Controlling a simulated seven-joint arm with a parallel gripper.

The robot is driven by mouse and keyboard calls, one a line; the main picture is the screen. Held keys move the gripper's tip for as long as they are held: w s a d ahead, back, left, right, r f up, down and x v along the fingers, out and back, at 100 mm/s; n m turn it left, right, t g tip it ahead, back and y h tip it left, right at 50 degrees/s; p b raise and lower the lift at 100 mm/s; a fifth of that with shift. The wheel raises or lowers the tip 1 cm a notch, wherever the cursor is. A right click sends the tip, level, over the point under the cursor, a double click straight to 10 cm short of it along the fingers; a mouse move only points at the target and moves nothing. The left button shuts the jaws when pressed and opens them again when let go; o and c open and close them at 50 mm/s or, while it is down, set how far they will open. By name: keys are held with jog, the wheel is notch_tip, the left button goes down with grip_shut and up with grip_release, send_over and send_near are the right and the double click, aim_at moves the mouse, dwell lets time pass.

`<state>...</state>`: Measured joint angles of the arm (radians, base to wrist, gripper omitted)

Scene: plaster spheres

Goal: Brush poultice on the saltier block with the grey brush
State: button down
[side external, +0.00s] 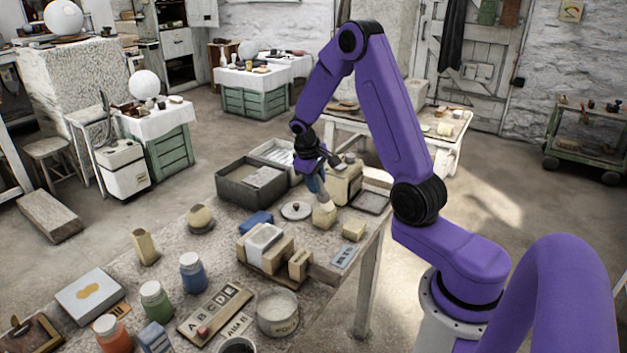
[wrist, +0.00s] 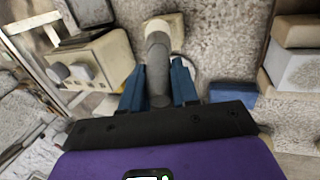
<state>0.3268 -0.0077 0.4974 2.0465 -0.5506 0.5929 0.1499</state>
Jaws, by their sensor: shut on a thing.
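My gripper (side external: 315,185) is over the far part of the stone worktop, pointing down. Its blue fingers (wrist: 159,88) are shut on the grey brush's handle (wrist: 158,62). The handle's far end meets a cream piece (wrist: 166,28), which also shows in the side view (side external: 325,216); I cannot tell whether it is the brush head or a block. A pale block with a white top (side external: 263,238) sits in the middle, among tan blocks. A white-filled pot (side external: 277,313), its label partly readable, stands near the front. Which block is saltier is not clear.
A cream box with knobs (side external: 343,183) stands close by my gripper, also in the wrist view (wrist: 95,66). A dark grey tray (side external: 250,184), a round white dish (side external: 296,210) and a blue object (side external: 256,222) lie nearby. Coloured jars (side external: 193,272) and a lettered board (side external: 214,312) crowd the front.

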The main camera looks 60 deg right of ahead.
jog(key=shift+s, duration=0.65)
jog(key=shift+w, duration=2.45)
jog(key=shift+f, duration=0.1)
jog(key=shift+s, duration=2.45)
jog(key=shift+w, duration=2.45)
